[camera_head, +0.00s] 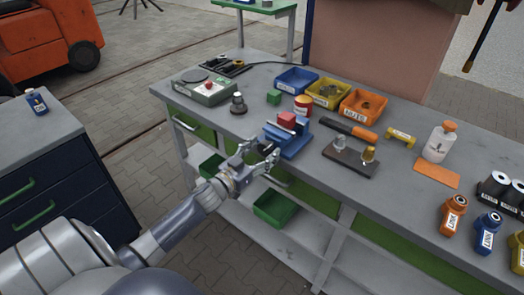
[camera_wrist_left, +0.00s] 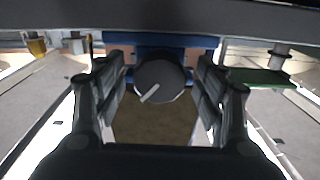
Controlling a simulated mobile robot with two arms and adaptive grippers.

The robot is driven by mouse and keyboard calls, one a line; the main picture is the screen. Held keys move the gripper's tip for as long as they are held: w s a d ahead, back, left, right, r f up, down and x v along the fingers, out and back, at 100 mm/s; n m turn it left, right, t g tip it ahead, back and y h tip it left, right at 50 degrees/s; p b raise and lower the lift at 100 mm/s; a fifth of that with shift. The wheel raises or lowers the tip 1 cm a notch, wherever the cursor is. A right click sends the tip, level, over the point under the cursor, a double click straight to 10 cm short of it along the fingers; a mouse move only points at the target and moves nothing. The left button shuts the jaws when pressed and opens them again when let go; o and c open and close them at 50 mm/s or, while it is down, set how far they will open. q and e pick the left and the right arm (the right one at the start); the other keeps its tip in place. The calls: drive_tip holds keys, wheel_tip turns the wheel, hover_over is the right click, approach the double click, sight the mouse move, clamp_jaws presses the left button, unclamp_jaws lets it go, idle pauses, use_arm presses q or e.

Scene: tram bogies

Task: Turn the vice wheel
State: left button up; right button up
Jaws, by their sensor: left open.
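A blue vice (camera_head: 289,138) stands on the front edge of the grey workbench, with a red block (camera_head: 287,119) at its jaws. In the left wrist view the vice wheel (camera_wrist_left: 160,82) shows as a dark round disc with a pale line on it, in front of the blue vice body (camera_wrist_left: 150,48). My left gripper (camera_head: 262,153) is at the bench's front edge, beside the vice's near end. In the left wrist view its open fingers (camera_wrist_left: 161,95) stand on either side of the wheel, apart from it as far as I can tell. My right gripper is not in view.
The workbench (camera_head: 400,190) carries a dark block with two fittings (camera_head: 350,158) right of the vice, and an orange-handled tool (camera_head: 348,129). Blue, yellow and orange bins (camera_head: 362,105) stand behind. Green bins (camera_head: 274,208) sit on the lower shelf. A dark drawer cabinet (camera_head: 60,185) stands left.

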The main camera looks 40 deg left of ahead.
use_arm(q)
drive_tip(key=c, duration=1.1)
drive_tip(key=shift+o, duration=0.2)
drive_tip(key=shift+m, duration=0.3)
